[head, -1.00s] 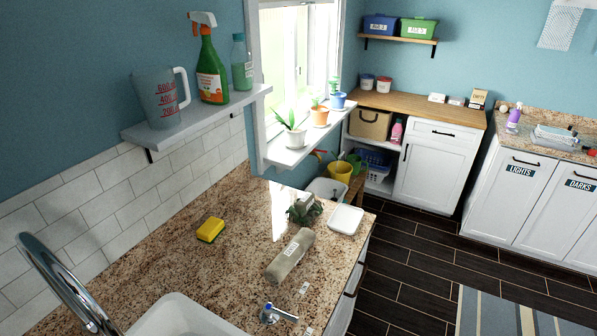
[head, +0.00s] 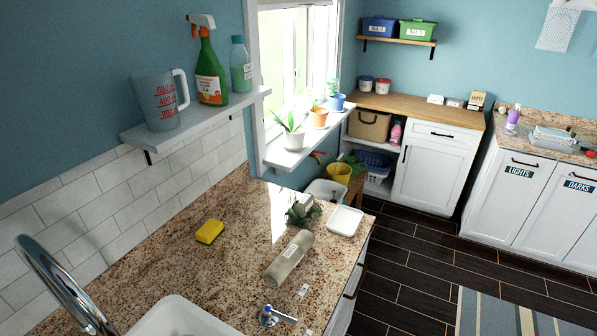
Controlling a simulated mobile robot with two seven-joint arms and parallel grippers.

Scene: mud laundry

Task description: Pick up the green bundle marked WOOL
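A dark green bundle (head: 305,211) with a pale label lies on the granite counter, left of a white dish. The writing on its label is too small to read. A grey-beige rolled bundle (head: 289,258) with a white label lies just in front of it, also unreadable. Neither of my grippers shows in the head view.
A sink (head: 172,318) with a chrome faucet (head: 62,285) is at the front left. A shelf (head: 200,118) overhangs the back left.

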